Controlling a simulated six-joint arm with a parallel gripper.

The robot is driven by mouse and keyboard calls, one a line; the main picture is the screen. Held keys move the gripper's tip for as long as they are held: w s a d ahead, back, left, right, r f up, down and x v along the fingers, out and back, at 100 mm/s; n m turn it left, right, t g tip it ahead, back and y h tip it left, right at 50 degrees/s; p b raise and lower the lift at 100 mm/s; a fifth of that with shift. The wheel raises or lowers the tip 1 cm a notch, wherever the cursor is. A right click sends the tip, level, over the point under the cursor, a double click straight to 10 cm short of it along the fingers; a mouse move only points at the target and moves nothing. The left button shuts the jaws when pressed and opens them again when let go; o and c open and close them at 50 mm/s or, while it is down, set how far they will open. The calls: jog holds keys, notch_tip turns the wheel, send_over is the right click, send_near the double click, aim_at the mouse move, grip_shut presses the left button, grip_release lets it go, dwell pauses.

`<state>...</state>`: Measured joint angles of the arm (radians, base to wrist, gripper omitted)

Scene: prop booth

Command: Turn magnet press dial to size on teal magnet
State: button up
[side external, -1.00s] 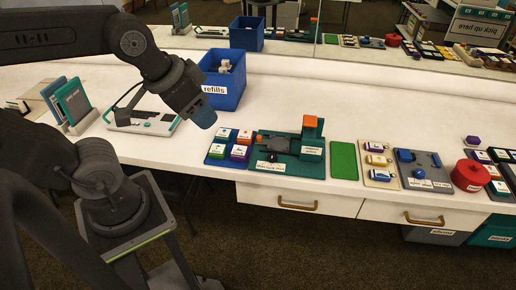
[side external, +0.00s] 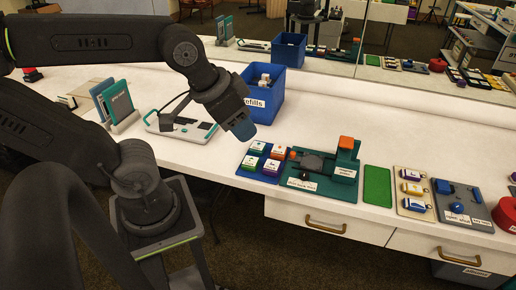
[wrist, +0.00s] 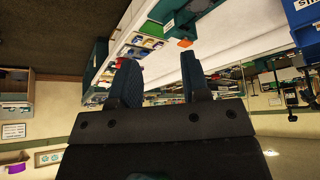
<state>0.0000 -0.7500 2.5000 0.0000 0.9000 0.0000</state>
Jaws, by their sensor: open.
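The teal magnet press (side external: 346,168) stands near the table's front edge in the side view, with an orange top, a dark plate and a labelled front. I cannot make out its dial's setting. Left of it, a blue tray (side external: 242,172) holds several small magnets with differently coloured edges; their sizes are too small to read. My gripper (side external: 243,130) hangs above the table, left of the press and apart from everything. The wrist view shows its two fingers (wrist: 158,80) spread with nothing between them. The press's orange part (wrist: 185,43) shows beyond them.
A blue refills bin (side external: 262,103) stands behind my gripper. A white-and-teal device (side external: 180,127) is at left. The table behind the press is clear.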

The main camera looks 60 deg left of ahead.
jog(key=shift+o, duration=0.4)
jog(key=shift+o, duration=0.9)
jog(key=shift+w, duration=0.2)
jog(key=w+n, duration=0.1)
jog(key=w, duration=0.1)
jog(key=w+a+n+g, duration=0.1)
jog(key=w+n, duration=0.1)
jog(key=w, duration=0.1)
jog(key=w+f+n+g, duration=0.1)
jog(key=w, duration=0.2)
jog(key=shift+w+a+n, duration=0.25)
jog(key=shift+a+n, duration=0.15)
jog(key=n+g, duration=0.3)
jog(key=n, duration=0.7)
send_over(305, 173)
notch_tip(305, 173, down, 16)
notch_tip(305, 173, down, 13)
jog(key=shift+s+f, duration=0.1)
jog(key=shift+f, duration=0.05)
jog(key=c, duration=0.9)
